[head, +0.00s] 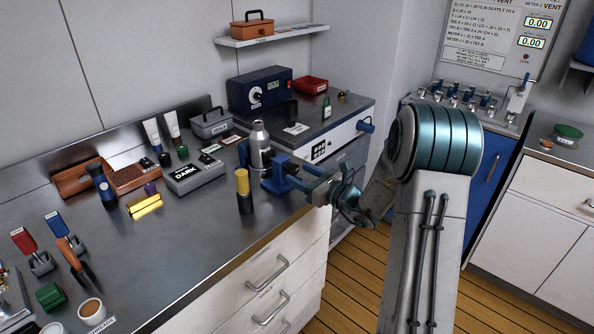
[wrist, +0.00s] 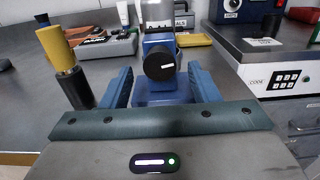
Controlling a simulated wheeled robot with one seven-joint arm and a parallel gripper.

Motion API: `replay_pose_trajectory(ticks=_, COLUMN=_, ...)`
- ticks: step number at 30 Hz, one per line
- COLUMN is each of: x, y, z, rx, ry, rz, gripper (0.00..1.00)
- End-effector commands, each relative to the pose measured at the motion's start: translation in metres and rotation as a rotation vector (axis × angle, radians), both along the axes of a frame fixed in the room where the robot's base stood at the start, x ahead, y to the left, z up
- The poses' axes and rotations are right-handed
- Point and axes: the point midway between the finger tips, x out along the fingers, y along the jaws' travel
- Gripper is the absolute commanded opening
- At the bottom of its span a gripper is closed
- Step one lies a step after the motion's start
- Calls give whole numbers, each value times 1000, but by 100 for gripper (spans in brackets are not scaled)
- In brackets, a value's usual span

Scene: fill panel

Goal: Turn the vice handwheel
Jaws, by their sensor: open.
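The blue vice (head: 281,172) stands at the bench's right edge and also shows ahead in the wrist view (wrist: 156,96). Its handwheel (wrist: 160,64) is a round black knob with a white mark, facing my wrist camera. A silver bottle-like cylinder (head: 259,140) stands upright at the vice; whether it is clamped is unclear. My gripper (wrist: 161,80) is open, with one blue finger on each side of the handwheel in the picture. I see no contact with it. In the head view my gripper (head: 305,188) reaches in from the right, its fingers partly hiding the vice's front.
A yellow-topped black cylinder (head: 243,190) stands close to the vice, left of my fingers in the wrist view. A grey DARK box (head: 194,175) and a gold block (head: 145,205) lie farther left. A lower cabinet with a keypad (wrist: 288,79) is to the right.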

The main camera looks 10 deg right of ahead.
Motion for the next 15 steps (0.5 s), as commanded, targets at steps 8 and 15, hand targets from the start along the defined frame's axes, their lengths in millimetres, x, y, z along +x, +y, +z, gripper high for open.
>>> replay_pose_trajectory(ticks=8, x=19, y=14, z=0, rx=0, ry=0, rz=1, gripper=55)
replay_pose_trajectory(ticks=15, x=20, y=14, z=0, rx=0, ry=0, rz=0, gripper=55)
